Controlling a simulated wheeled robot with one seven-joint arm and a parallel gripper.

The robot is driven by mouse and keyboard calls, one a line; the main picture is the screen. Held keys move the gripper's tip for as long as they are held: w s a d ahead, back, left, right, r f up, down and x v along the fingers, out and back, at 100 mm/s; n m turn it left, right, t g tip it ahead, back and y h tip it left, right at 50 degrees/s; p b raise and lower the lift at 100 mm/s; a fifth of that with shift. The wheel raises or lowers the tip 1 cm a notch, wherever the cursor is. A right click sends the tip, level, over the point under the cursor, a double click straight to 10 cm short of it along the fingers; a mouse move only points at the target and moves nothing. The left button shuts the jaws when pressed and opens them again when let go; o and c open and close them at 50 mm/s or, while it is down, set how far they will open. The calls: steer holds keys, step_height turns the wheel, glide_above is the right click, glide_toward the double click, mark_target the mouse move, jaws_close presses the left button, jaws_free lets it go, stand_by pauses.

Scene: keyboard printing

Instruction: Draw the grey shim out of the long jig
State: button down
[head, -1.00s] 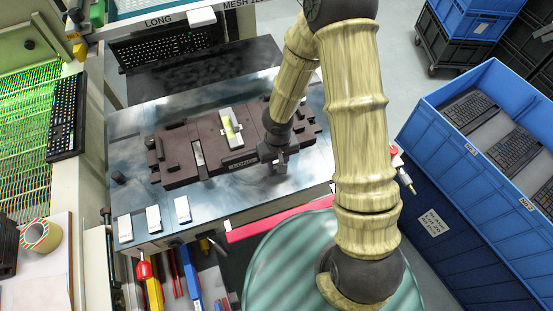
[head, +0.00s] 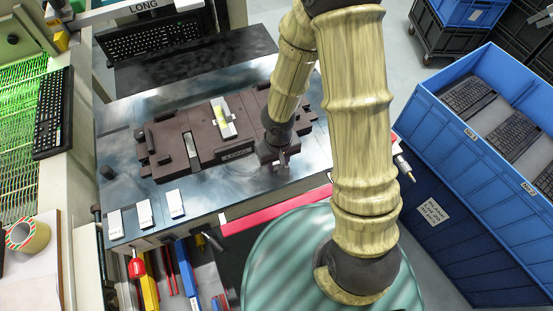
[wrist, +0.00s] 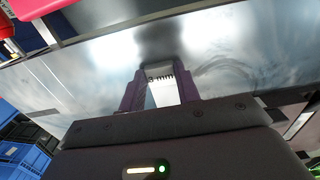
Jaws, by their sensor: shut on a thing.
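The long jig (head: 165,168) is a dark brown block with slots, labelled LONG, lying on the steel table. My gripper (head: 282,163) is low at the jig's front right edge, with the wrist pointing down. In the wrist view its two dark purple fingers are shut on the grey shim (wrist: 161,92), a pale strip marked "3 mm". Steel tabletop shows beyond the shim. My arm and gripper hide the jig's right part in the head view, so I cannot tell whether the shim still touches the jig.
Three white blocks (head: 145,213) stand along the table's front left. A red strip (head: 275,210) runs along the front edge. A blue crate (head: 480,150) with keyboards stands at the right. Steel (head: 225,185) before the jig is bare.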

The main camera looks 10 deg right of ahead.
steer(key=shift+s+d, duration=0.1)
steer(key=shift+s, duration=0.05)
steer(key=shift+s+d+r, duration=0.25)
steer(key=shift+s+r, duration=0.45)
steer(key=shift+s, duration=0.15)
steer(key=shift+s+d+r+b, duration=0.25)
steer(key=shift+s+r+b, duration=0.2)
steer(key=shift+s+b, duration=0.5)
steer(key=shift+s+r+b, duration=0.1)
steer(key=shift+r+b, duration=0.2)
steer(key=shift+r, duration=0.05)
